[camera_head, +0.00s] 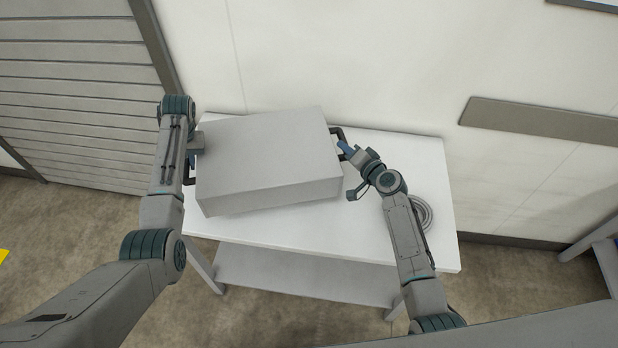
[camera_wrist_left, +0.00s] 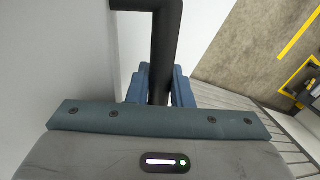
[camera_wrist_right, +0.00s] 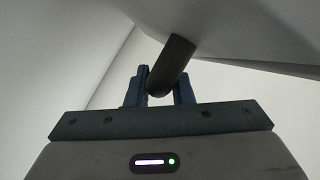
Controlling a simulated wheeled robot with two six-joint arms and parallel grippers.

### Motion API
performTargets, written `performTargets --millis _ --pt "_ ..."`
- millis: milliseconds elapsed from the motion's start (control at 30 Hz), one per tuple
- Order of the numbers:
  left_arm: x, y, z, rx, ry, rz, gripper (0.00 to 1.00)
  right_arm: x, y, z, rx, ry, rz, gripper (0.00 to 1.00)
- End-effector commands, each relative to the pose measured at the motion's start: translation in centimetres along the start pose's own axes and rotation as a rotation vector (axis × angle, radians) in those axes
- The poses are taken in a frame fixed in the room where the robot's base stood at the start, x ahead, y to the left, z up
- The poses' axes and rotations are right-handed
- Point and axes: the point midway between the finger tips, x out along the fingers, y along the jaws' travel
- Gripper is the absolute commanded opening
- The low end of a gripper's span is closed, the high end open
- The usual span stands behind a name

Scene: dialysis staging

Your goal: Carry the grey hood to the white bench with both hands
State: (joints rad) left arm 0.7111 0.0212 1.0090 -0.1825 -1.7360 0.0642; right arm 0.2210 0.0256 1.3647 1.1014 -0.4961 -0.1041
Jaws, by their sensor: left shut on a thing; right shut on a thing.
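The grey hood (camera_head: 265,155) is a large box over the left and middle part of the white bench (camera_head: 350,238). It is turned slightly, and I cannot tell whether it rests on the top or hangs just above it. My left gripper (camera_head: 190,155) is shut on the dark handle at the hood's left end; this handle (camera_wrist_left: 166,45) runs between the fingers in the left wrist view. My right gripper (camera_head: 345,150) is shut on the right-end handle (camera_head: 337,134), whose dark bar (camera_wrist_right: 173,62) shows between the fingers in the right wrist view.
A grey coil (camera_head: 425,213) lies on the bench's right side, close to my right forearm. The wall (camera_head: 400,60) stands right behind the bench, with a grey rail (camera_head: 540,122) at right. A lower shelf (camera_head: 300,275) is under the bench top. The bench's right end is otherwise clear.

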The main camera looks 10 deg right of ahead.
Motion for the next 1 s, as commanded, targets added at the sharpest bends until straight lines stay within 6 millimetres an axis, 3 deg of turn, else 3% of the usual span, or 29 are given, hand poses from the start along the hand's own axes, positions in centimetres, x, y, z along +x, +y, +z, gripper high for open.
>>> performTargets --millis 367,1000 --pt "0.6 0.4 -0.1 0.002 0.003 0.005 0.00 0.2 0.4 0.4 0.000 0.000 -0.004 0.00" --pt "3.6 1.0 -0.1 0.002 0.003 0.005 0.00 0.9 3.0 2.0 0.000 0.000 -0.004 0.00"
